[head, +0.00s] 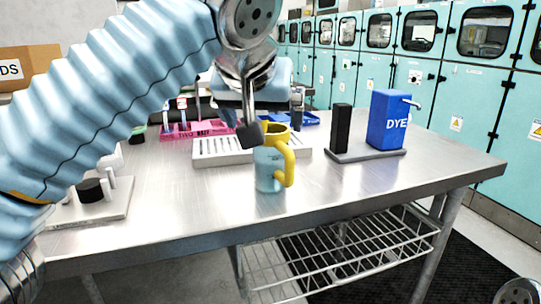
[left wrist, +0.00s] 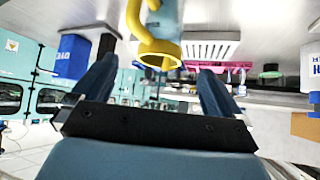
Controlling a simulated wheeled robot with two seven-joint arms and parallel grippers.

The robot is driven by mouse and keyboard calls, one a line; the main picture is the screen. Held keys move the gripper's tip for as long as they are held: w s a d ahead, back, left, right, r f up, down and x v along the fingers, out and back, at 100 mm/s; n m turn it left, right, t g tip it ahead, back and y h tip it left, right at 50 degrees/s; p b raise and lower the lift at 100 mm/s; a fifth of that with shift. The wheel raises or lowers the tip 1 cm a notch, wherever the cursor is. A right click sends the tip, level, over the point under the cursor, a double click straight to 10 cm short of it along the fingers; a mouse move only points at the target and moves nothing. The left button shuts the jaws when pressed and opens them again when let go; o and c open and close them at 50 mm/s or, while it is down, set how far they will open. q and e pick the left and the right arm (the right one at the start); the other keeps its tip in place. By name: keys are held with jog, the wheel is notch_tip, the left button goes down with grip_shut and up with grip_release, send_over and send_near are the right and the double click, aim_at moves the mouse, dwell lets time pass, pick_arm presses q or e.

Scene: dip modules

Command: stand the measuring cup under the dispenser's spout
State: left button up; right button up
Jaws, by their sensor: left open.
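The measuring cup (head: 267,172) has a see-through blue body, a yellow rim and a yellow handle on its right. It stands upright near the table's front edge. The left wrist view, upside down, shows its yellow rim and handle (left wrist: 158,45) just beyond the fingertips. My right gripper is not seen.
A black block (head: 340,128) stands beside the dispenser on a grey base (head: 366,154). A white slotted tray (head: 222,152) lies behind the cup, with a pink rack (head: 183,130) beyond. A white plate with a black knob (head: 91,191) lies at left.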

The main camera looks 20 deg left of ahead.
aim_at(270, 144)
pick_arm(q)
jog(key=x, duration=1.1)
jog(key=shift+w+a+f, duration=0.1)
jog(key=shift+w+f, duration=0.1)
jog(key=shift+f, duration=0.1)
jog(key=c, duration=1.1)
jog(key=shift+r, duration=0.15)
